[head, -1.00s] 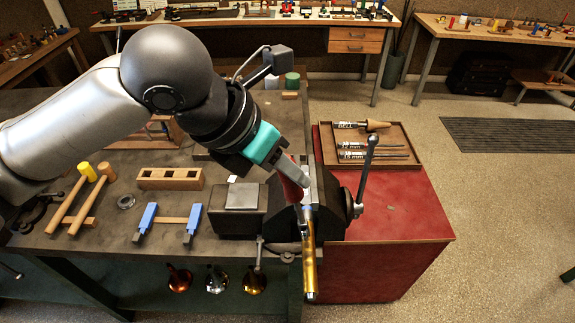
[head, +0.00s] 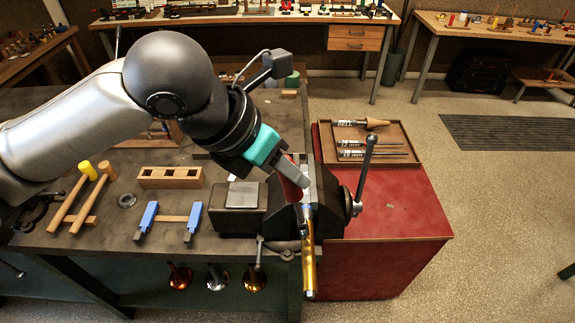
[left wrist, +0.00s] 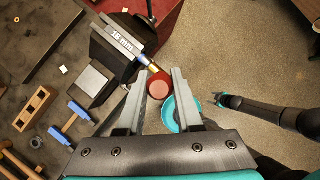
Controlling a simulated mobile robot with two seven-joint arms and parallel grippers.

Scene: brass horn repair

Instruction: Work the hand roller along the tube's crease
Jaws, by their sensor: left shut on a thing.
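The brass tube (head: 309,262) sticks out toward the front from the dark bench vise (head: 328,212). Only a short brass end of it (left wrist: 154,67) shows in the left wrist view, beside a mandrel marked in mm (left wrist: 122,41). My left gripper (head: 300,180) is shut on the hand roller, whose red handle (head: 291,189) shows below the fingers. The round handle end (left wrist: 158,90) sits between the fingers in the left wrist view. The roller's working end is close to the tube at the vise; I cannot tell whether they touch.
A wooden tray (head: 350,131) with mandrels lies on the red cabinet (head: 405,215) right of the vise. Mallets (head: 75,206), a wooden block (head: 170,178) and blue-ended clamps (head: 148,216) lie on the bench at left. Horn bells (head: 217,278) hang below the front edge.

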